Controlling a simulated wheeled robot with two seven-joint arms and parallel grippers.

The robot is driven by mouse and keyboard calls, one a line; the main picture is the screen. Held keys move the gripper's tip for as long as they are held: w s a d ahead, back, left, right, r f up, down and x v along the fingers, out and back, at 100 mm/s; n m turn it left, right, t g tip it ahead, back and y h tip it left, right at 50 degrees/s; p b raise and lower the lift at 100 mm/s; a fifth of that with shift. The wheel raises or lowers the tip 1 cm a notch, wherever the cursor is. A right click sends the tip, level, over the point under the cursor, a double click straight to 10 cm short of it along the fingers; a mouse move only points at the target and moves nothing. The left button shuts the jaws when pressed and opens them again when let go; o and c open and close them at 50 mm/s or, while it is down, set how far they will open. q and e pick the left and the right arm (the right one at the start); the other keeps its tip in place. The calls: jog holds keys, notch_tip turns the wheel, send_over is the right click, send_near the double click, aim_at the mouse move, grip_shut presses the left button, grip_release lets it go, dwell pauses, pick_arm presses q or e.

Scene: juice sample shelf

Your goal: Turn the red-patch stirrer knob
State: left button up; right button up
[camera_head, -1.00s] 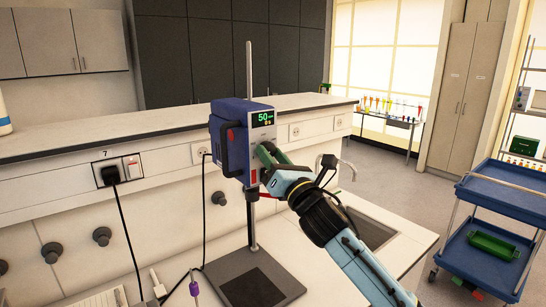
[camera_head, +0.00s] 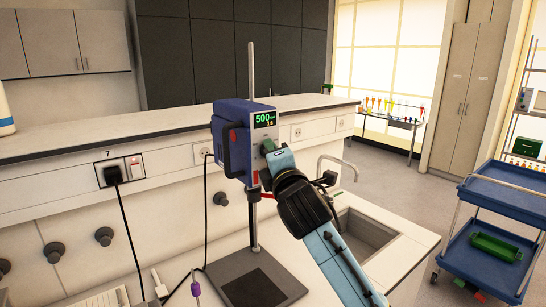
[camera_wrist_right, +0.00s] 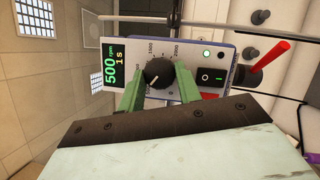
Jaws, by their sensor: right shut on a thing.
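The overhead stirrer (camera_head: 231,142) is a blue unit with a grey front panel, mounted on an upright metal rod. Its display (camera_head: 265,120) is lit green and reads 500, with a smaller second line; in the wrist view the display (camera_wrist_right: 112,67) reads 500 rpm and 1 s. The black round knob (camera_wrist_right: 157,73) has a white pointer mark and a printed scale around it. A red patch (camera_wrist_right: 210,96) is on the panel, partly hidden. My right gripper (camera_head: 268,147) is shut on the knob, its green fingers on either side. My left gripper is out of view.
A dark base plate (camera_head: 255,285) lies on the bench under the stirrer. A sink (camera_head: 366,230) with a tap is to the right. A black cable hangs behind the stirrer. A blue trolley (camera_head: 505,195) stands farther right.

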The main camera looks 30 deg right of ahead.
jog(key=m+g+y, duration=0.1)
jog(key=m, duration=0.3)
jog(key=m+g+y, duration=0.1)
jog(key=m+g, duration=0.1)
jog(key=m, duration=0.3)
jog(key=r+m+g+y, duration=0.1)
jog(key=m, duration=0.4)
jog(key=shift+d+g+y, duration=0.2)
jog(key=shift+g+y, duration=0.1)
jog(key=shift+g, duration=0.1)
jog(key=shift+m, duration=0.3)
jog(key=o, duration=1)
